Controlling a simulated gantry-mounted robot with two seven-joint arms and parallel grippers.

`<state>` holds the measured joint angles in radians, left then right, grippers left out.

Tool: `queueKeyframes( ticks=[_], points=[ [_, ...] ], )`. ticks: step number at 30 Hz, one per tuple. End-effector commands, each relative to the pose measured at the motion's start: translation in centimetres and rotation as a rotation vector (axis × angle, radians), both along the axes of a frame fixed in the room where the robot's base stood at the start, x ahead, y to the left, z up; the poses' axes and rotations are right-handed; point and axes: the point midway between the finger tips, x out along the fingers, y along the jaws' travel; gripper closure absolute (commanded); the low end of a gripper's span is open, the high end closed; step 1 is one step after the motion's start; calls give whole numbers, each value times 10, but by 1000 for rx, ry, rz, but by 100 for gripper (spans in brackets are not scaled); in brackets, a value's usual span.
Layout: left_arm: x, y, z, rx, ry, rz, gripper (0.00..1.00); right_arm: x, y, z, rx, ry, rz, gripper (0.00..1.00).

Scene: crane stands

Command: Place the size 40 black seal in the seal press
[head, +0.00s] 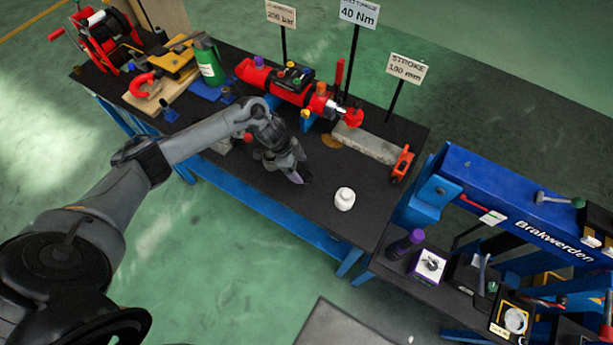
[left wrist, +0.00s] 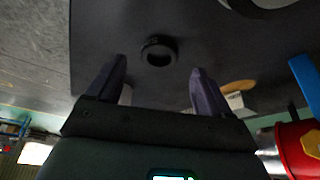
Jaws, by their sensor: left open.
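A black ring (left wrist: 158,42), which looks like the seal, lies flat on the dark table top in the left wrist view. I cannot read a size on it. It sits between and beyond my open left fingers (left wrist: 160,82), apart from them. In the head view my left gripper (head: 298,177) points down over the middle of the black table (head: 270,203), and the ring cannot be made out there. I cannot tell for sure which thing is the seal press; a blue frame lettered "Brakwerden" (head: 520,215) stands at the right. My right gripper is not in view.
A white round pot (head: 344,199) stands just right of my left gripper. A red cylinder (head: 290,88) lies behind it, with a grey block (head: 368,142) and sign posts nearby. A green canister (head: 208,65) is back left.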

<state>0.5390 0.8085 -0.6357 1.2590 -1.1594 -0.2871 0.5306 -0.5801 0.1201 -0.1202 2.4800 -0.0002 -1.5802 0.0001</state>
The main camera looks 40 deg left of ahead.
Motion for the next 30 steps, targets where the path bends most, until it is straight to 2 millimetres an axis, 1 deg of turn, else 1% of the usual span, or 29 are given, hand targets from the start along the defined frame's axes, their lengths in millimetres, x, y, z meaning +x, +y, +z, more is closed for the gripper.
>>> queueKeyframes(
  ticks=[1, 3, 6, 9, 18, 23, 27, 30],
  points=[
    [1, -4, -7, -2, 2, -1, 19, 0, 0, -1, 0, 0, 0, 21],
    [4, -7, -16, -2, 1, 0, 19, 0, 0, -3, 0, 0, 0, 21],
    [7, -11, -27, -2, 1, 0, 19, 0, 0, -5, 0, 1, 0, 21],
    [8, -14, -34, -2, 1, -1, 19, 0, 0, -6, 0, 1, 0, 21],
    [9, -14, -37, 0, 0, -1, 19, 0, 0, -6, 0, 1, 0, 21],
    [9, -14, -37, 0, 0, -1, 44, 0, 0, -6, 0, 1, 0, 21],
    [9, -14, -37, 0, 0, -1, 65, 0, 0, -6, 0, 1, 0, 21],
    [9, -14, -37, 0, 0, -1, 78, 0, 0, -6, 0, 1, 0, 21]
  ],
)
